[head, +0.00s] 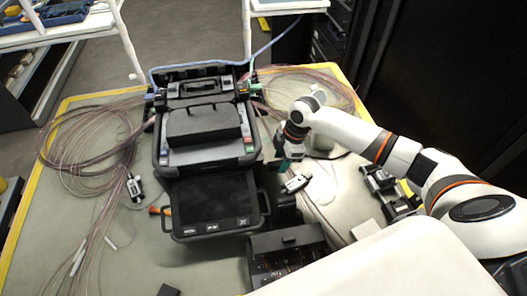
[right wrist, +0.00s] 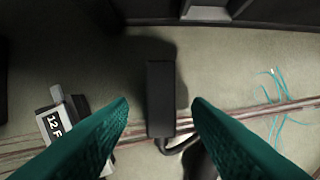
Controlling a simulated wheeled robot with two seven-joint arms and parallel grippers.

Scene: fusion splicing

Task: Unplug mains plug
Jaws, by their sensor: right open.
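My right gripper (head: 285,165) reaches down from the right, to the right of the black splicer (head: 205,135). In the right wrist view its two green fingers (right wrist: 161,102) are apart. A black upright block (right wrist: 160,85) with a dark cable at its lower right shows between the fingertips; it looks like the mains plug. Gaps show on both sides of it, and I cannot tell its depth between the fingers. The gripper hides this spot in the head view, and the socket cannot be made out. My left gripper is not in view.
A small white device (head: 297,183) lies just below the gripper; its "12 F" label (right wrist: 56,122) shows in the right wrist view. Fibre coils (head: 85,150) lie at the left. A black case (head: 285,260) stands in front. Black parts (head: 385,185) lie at the right.

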